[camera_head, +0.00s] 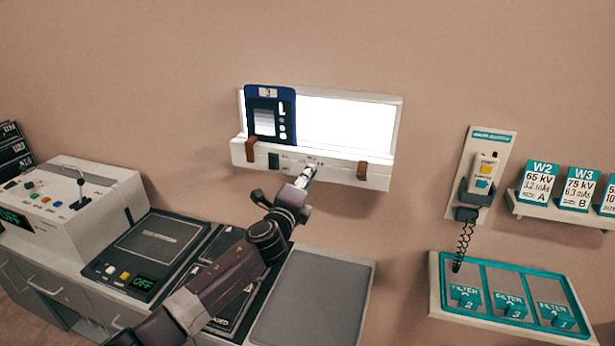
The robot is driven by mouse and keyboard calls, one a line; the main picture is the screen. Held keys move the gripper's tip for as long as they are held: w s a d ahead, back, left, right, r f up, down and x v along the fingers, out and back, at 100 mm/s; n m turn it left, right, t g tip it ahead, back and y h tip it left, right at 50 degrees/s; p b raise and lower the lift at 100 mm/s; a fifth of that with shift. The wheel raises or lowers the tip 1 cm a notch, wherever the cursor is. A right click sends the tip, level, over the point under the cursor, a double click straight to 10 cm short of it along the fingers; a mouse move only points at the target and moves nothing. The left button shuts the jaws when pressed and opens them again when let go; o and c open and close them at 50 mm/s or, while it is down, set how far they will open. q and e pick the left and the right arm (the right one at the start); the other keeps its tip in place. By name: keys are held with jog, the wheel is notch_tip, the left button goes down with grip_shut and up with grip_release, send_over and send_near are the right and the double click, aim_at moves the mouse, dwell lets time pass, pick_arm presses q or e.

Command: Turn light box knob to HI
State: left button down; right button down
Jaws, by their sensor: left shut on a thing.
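The light box (378,178) is mounted on the wall, its white panel (345,122) brightly lit. A dark blue film card marked 3 (270,93) stands at its left end. My left gripper (307,178) reaches up to the front ledge of the light box, near its middle. It is shut on the knob, which the fingers mostly hide. Small markings show on the ledge around the fingertips but are too small to read. A dark switch (273,161) sits to the left on the same ledge. My right gripper is not in view.
Below stands a counter with a control console (75,205), a dark panel reading OFF (135,255) and a grey pad (312,300). On the right are a wall handset (484,175), a shelf of cards (560,212) and a filter tray (437,290).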

pick_arm(q)
jog(key=shift+f, duration=0.15)
jog(key=c, duration=1.6)
grip_release()
jog(key=shift+s, duration=0.1)
jog(key=v, duration=1.2)
